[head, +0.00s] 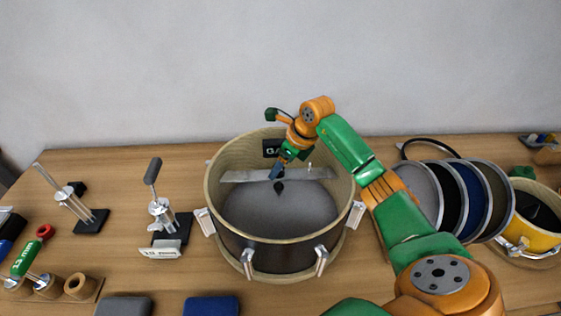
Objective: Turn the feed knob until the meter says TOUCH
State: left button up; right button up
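My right arm comes in from the right and reaches down into a large open drum (257,260) with a pale wooden rim. My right gripper (277,172) is small in the picture and points down inside the drum. A dark knob-like piece (279,187) is just below its fingertips. I cannot tell whether they touch, or whether the fingers are open. A metal bar (240,176) crosses the drum behind the knob. A small black display (270,147) is on the inner back wall, partly hidden by my arm, and its text is not readable. My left gripper is not in view.
A clamp-like tool (161,210) with a black handle stands left of the drum. Several round pads (470,205) lean in a row at the right, beside a yellow drum (515,238). Blue (211,306) and grey (124,307) blocks are at the front.

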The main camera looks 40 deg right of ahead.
jog(key=shift+w+f, duration=0.3)
jog(key=shift+w, duration=0.05)
jog(key=shift+s+r, duration=0.1)
jog(key=shift+s, duration=0.05)
jog(key=c, duration=0.5)
grip_shut()
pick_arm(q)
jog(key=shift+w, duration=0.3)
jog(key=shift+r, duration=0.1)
pick_arm(e)
jog(key=shift+m, duration=0.3)
jog(key=m+h, duration=0.1)
jog(key=m, duration=0.1)
jog(key=shift+a+r+m, duration=0.1)
jog(key=shift+m, duration=0.2)
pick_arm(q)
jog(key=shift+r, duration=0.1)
pick_arm(e)
jog(key=shift+a+m+h, duration=0.15)
jog(key=shift+m+h, duration=0.85)
jog(key=shift+m, duration=1.3)
